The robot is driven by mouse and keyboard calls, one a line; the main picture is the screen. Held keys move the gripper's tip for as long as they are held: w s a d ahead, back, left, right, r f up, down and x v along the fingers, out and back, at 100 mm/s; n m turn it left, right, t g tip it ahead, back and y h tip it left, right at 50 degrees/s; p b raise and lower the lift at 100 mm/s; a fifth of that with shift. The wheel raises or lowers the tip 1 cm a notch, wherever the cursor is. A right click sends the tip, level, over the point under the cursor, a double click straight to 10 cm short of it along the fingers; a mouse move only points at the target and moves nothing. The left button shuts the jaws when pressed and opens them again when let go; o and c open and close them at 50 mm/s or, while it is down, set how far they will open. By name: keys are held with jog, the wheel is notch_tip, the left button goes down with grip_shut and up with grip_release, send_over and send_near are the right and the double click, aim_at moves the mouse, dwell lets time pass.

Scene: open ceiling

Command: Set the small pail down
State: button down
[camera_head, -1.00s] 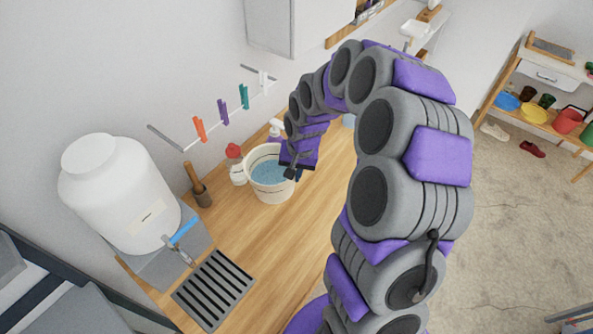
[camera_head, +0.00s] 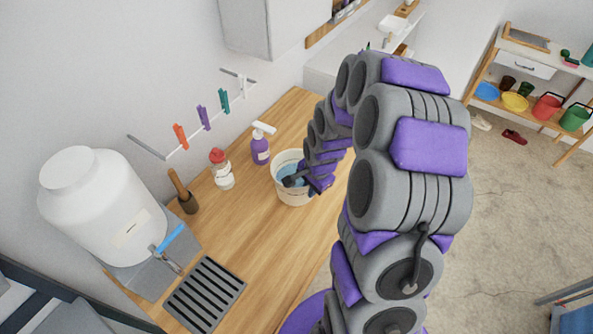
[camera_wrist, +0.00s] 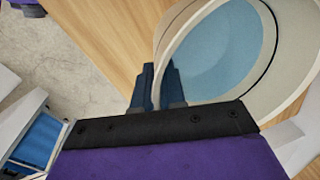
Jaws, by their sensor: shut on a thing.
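The small pail (camera_head: 292,197) is cream with a dark line around it and has blue water inside. In the head view it is over the middle of the wooden counter, right of the soap bottle. It looks upright; I cannot tell whether its base touches the counter. My gripper (camera_head: 291,181) is at the pail's right side, with the arm covering part of it. In the wrist view the dark fingers (camera_wrist: 158,88) are shut at the pail's rim (camera_wrist: 178,22). The pail's underside is hidden.
A white water tank (camera_head: 103,210) and a black drain grate (camera_head: 205,294) are at the left. The counter's front is clear.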

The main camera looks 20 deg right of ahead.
jog(key=w, duration=0.7)
jog(key=w+d+f+b, duration=0.1)
jog(key=w, duration=0.3)
notch_tip(320, 180, down, 4)
jog(key=shift+d+r+b, duration=0.1)
jog(key=shift+r+b, duration=0.15)
jog(key=shift+b, duration=0.15)
jog(key=shift+s+r, duration=0.1)
jog(key=c, duration=1.2)
grip_release()
